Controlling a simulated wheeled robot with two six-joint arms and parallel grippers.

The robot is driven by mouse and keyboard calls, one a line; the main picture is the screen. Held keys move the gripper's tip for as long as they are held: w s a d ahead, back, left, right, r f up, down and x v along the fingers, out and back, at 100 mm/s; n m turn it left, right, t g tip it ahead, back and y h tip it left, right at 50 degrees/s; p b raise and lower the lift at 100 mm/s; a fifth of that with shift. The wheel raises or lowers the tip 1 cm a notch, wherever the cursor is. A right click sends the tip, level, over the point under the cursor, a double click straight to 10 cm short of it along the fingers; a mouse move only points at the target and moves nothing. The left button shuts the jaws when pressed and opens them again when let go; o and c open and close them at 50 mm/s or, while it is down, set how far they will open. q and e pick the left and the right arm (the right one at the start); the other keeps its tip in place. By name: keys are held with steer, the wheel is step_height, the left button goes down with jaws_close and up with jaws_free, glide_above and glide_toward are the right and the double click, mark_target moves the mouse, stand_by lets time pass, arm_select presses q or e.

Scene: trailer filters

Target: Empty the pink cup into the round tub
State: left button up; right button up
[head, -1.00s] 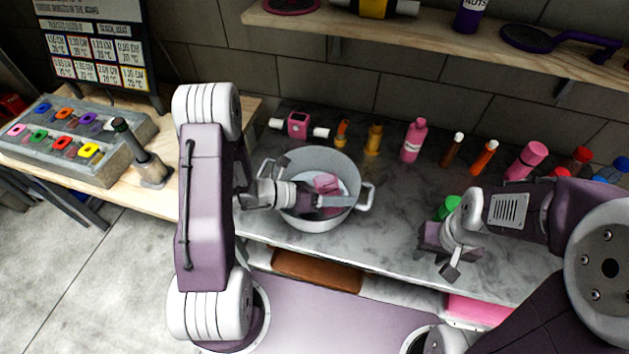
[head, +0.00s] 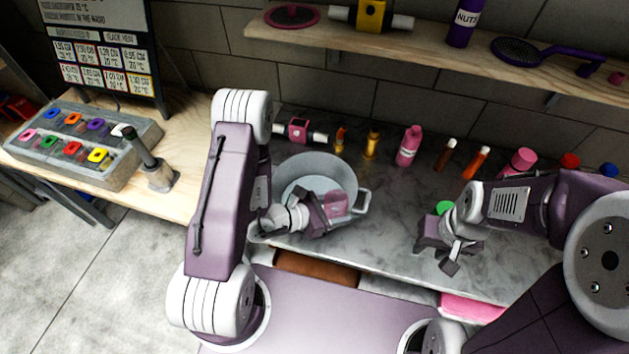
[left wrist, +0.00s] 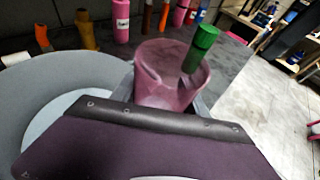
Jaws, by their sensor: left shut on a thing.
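The round tub (head: 343,172) is a grey pot with side handles on the marble counter. Its inside shows a pale, flat surface; I cannot tell whether that is contents or the bare bottom. My left gripper (head: 325,210) is shut on the pink cup (head: 336,204), at the tub's near right rim. In the left wrist view, the see-through pink cup (left wrist: 165,85) looks roughly upright beside the tub (left wrist: 60,85), its lower part hidden by my gripper. My right gripper (head: 440,255) is open and empty over the counter at the right.
A green-capped item (head: 445,207) stands by my right gripper; a green cylinder (left wrist: 203,45) overlaps the cup's rim in the wrist view. Several bottles, including a pink one (head: 409,147), line the counter's back. A shelf (head: 420,55) hangs above.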

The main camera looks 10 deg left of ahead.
mark_target(346, 198)
arm_select(q)
steer(key=shift+r+p, duration=2.6)
steer(key=shift+r, duration=0.05)
steer(key=shift+f, duration=0.15)
